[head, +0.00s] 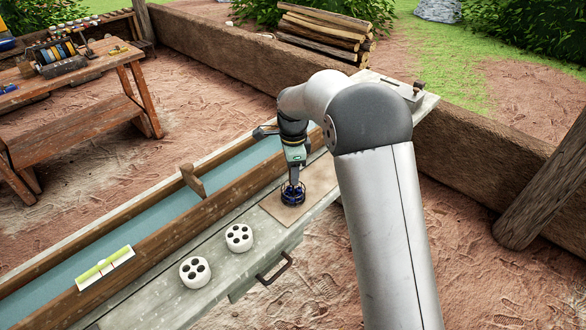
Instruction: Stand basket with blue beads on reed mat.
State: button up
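The reed mat (322,185) is a flat tan rectangle on the grey bench top, right of the middle of the head view. A small dark blue basket-like thing (292,198) is upright over the mat and looks to touch it; single beads are too small to make out. My gripper (293,182) points down right at the top of this basket. Its fingers are small and dark against the basket, so I cannot tell whether they are closed on it. My forearm hides the mat's far right surroundings.
A wooden worktable (75,75) stands back left.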

jog(key=shift+r, duration=0.1)
notch_tip(320, 180, up, 12)
jog(key=shift+r, duration=0.1)
jog(key=s+d+r+n, duration=0.1)
jog(key=s+d+n, duration=0.6)
jog(key=s+d, duration=0.6)
jog(key=s+d+f+n, duration=0.1)
jog(key=s+f+n, duration=0.2)
jog(key=s, duration=0.7)
jog(key=s+d+f+n, duration=0.2)
jog(key=s+f+n, duration=0.2)
jog(key=s, duration=0.7)
jog(key=shift+d+n, duration=0.3)
jog(key=shift+n, duration=0.6)
jog(key=shift+s, duration=0.1)
